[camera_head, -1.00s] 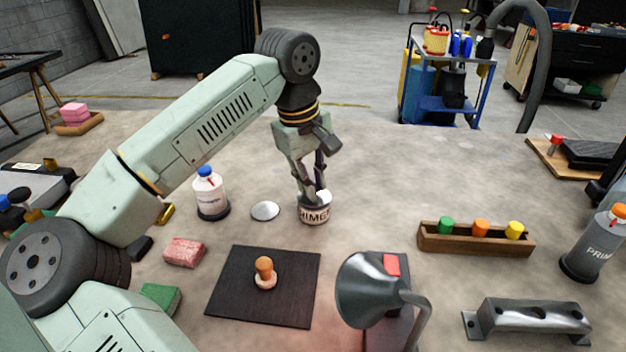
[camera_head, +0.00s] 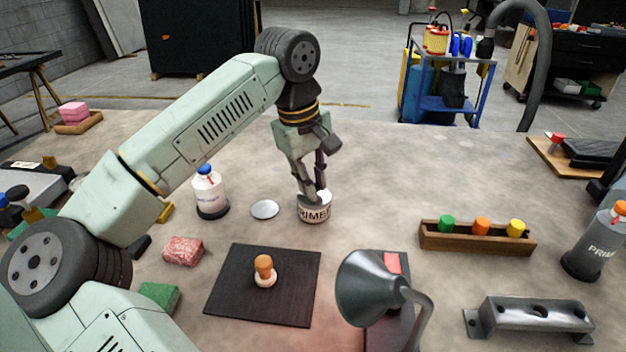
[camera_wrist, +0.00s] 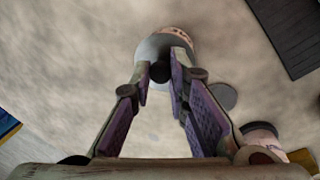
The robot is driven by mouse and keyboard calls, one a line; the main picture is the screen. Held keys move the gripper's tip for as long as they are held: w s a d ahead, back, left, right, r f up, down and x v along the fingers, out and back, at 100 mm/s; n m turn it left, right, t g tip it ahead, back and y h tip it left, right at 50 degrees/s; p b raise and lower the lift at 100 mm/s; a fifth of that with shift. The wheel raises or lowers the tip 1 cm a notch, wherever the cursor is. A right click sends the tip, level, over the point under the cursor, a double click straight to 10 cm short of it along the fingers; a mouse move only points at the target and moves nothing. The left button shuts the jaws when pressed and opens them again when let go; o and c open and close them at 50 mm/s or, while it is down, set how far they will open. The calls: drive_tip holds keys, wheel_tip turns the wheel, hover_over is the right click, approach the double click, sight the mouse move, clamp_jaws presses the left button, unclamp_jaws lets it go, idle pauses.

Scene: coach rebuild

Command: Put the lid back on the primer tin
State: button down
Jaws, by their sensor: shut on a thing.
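The primer tin (camera_head: 314,211), a small pale tin with dark lettering, stands upright on the bench near the middle of the head view. My gripper (camera_head: 316,192) points down at its top. In the wrist view the gripper (camera_wrist: 161,76) is shut on a dark round knob (camera_wrist: 160,72) over a pale round top, which looks like the lid. A white edge (camera_head: 323,195) shows beside the fingertips at the tin's mouth. The fingers hide much of it, so I cannot tell whether the lid sits flat. A silver disc (camera_head: 265,209) lies on the bench just left of the tin.
A blue-capped bottle (camera_head: 209,193) stands left of the disc. A black mat (camera_head: 225,290) with an orange-knobbed piece (camera_head: 264,270) lies in front. A grey lamp (camera_head: 372,288) and a wooden rack (camera_head: 477,239) are to the right. The bench behind the tin is clear.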

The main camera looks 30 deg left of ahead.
drive_tip(key=c, duration=1.5)
unclamp_jaws()
drive_tip(key=shift+o, duration=0.4)
drive_tip(key=o, duration=0.4)
drive_tip(key=shift+o, duration=0.2)
drive_tip(key=shift+r+p, duration=2.1)
drive_tip(key=shift+r, duration=1.45)
